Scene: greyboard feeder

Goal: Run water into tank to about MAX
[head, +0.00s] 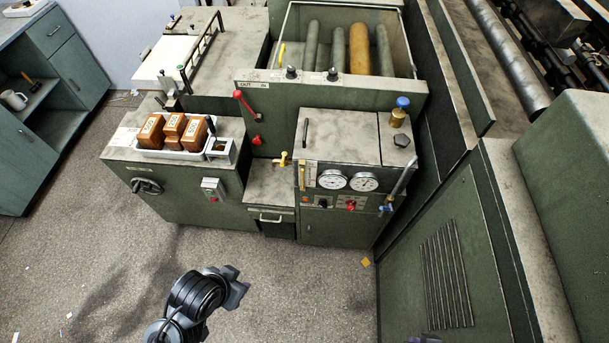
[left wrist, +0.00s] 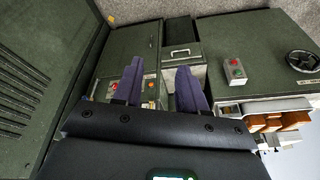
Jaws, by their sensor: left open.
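The green cabinet (head: 340,215) has two round gauges (head: 348,181) and a narrow upright yellowish strip (head: 302,177), possibly a level glass. A brass tap (head: 283,159) sits at its left, above a grey-topped recess (head: 270,185). A blue-handled valve with a pipe (head: 388,207) is at its right front corner; a blue knob on a brass fitting (head: 402,104) stands on top. No water or MAX mark is readable. My left gripper (head: 238,285) is apart from the cabinet, over the floor. In the left wrist view its fingers (left wrist: 160,82) are apart and empty, the cabinet lying beyond.
A white tray with brown blocks (head: 172,135) stands on the left bench. A red lever (head: 245,104) rises behind. A small switch box (head: 212,188) and handwheel (head: 147,187) are on the left front. A louvred panel (head: 447,270) bounds the right.

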